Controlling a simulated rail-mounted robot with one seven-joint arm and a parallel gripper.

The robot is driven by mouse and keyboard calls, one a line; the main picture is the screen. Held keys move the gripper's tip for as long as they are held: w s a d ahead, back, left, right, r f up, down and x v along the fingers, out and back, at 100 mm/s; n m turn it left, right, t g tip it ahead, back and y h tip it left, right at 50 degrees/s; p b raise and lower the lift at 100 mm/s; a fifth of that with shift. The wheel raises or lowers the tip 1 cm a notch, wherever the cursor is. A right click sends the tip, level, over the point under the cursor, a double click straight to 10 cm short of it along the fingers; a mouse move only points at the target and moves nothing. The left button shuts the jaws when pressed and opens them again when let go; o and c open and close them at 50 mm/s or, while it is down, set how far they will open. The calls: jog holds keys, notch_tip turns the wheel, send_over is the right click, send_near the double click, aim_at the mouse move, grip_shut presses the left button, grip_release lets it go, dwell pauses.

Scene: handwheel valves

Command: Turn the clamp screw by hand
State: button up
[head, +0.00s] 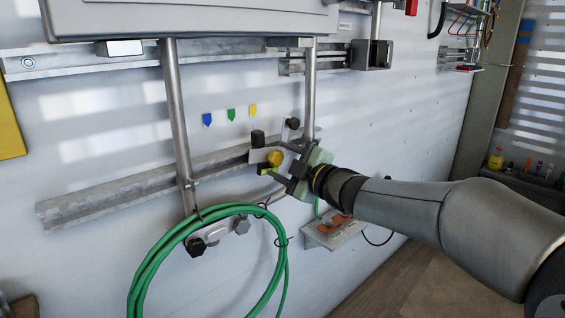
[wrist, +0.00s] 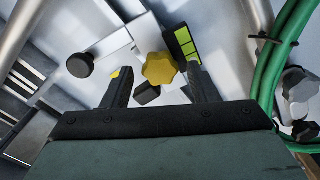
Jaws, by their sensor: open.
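A yellow lobed knob, which looks like the clamp screw's head (head: 275,158), sits on a light bracket at the wall rail. In the wrist view the yellow knob (wrist: 159,68) appears between the two finger tips, slightly beyond them. My gripper (head: 279,175) is at the bracket, just below and right of the knob, with its fingers spread. In the wrist view my gripper (wrist: 158,84) has one dark finger on each side of the knob, and no contact is visible. The screw's shaft is hidden behind the knob.
A black round knob (wrist: 80,65) stands left of the yellow one, and a yellow-green block (wrist: 184,42) lies close beside the right finger. A coiled green hose (head: 150,262) hangs below the rail (head: 110,194). A small shelf (head: 335,235) sits under my wrist.

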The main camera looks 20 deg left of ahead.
jog(key=shift+v, duration=2.7)
jog(key=p+v, duration=0.3)
jog(key=v, duration=1.4)
jog(key=w+d+r+m+t+h+p, duration=0.3)
jog(key=w+d+m+t+h+p, duration=0.2)
jog(key=d+m+h+p, duration=0.4)
jog(key=s+d+f+m+g+h+p, duration=0.2)
jog(key=s+d+m+h+p, duration=0.1)
jog(key=d+m+h, duration=0.35)
jog(key=s+a+f+m+g+p, duration=0.1)
jog(key=s+f+m+g+p, duration=0.1)
jog(key=s+g, duration=0.4)
jog(key=s+f+m+g+p, duration=0.1)
jog(key=s+m+g+p, duration=0.4)
jog(key=s, duration=1)
jog(key=shift+a+f+g+p, duration=0.35)
jog(key=shift+a+g+p, duration=0.05)
jog(key=shift+p, duration=0.1)
